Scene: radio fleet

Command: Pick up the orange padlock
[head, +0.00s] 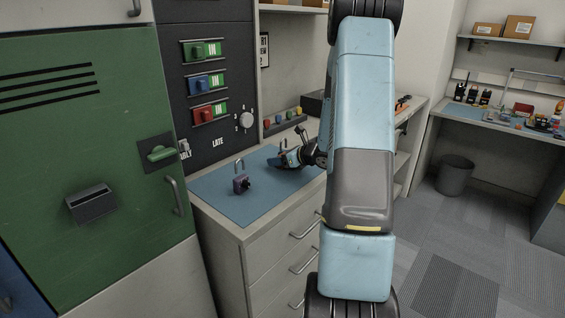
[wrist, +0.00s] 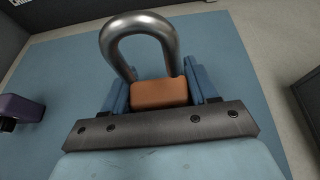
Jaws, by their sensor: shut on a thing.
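In the wrist view an orange padlock (wrist: 160,92) with a thick steel shackle sits between the two blue fingers of my gripper (wrist: 162,88). The fingers are shut on the sides of its body, and the shackle points away from my gripper. The lower part of the body is hidden behind the gripper's dark plate. In the head view my gripper (head: 284,158) is low over the blue mat (head: 238,208), at its far right part. The padlock is hardly visible there. I cannot tell whether it touches the mat.
A purple padlock (head: 241,184) stands on the mat to the left of my gripper; it also shows in the wrist view (wrist: 20,108). A dark panel with coloured switches (head: 206,82) rises behind the mat. A green cabinet (head: 85,150) stands at the left.

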